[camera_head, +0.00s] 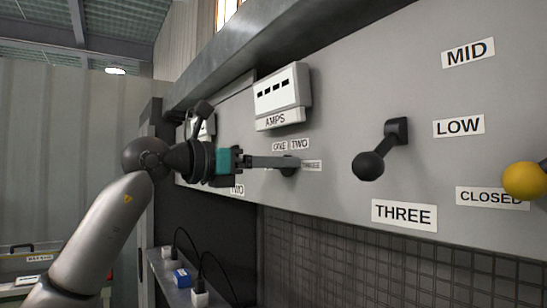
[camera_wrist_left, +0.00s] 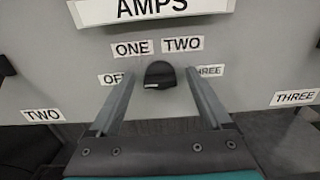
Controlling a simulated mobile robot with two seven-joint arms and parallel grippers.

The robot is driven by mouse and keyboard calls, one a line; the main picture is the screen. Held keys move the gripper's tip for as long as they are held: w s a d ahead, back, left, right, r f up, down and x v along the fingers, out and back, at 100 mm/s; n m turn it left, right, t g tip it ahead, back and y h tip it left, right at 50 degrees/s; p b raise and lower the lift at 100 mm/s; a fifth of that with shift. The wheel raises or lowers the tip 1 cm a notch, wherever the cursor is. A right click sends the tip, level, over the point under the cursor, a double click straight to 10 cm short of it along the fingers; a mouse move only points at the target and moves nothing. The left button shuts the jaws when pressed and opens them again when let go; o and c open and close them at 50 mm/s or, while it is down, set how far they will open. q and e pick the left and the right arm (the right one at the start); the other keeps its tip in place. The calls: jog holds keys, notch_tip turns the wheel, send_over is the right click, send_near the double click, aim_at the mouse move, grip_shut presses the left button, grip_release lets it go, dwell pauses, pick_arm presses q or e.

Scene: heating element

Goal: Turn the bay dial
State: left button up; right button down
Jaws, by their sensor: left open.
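The bay dial (camera_wrist_left: 160,75) is a small black knob on the grey panel in the left wrist view. Labels OFF, ONE, TWO and THREE surround it, partly hidden by my fingers. My left gripper (camera_wrist_left: 164,82) is open, with one finger on each side of the dial and gaps visible between. In the head view my left gripper (camera_head: 292,162) reaches from the left to the panel, its fingers at the dial (camera_head: 290,171), which is mostly hidden behind them. My right gripper is not in view.
A white AMPS meter (camera_head: 283,95) juts out above the dial. A black-knobbed lever (camera_head: 369,165) stands to the right near LOW and THREE labels, and a yellow knob (camera_head: 524,180) is farther right. A ledge with plugs and cables (camera_head: 181,278) lies below.

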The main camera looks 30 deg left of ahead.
pick_arm(q)
grip_shut()
dwell(0.8)
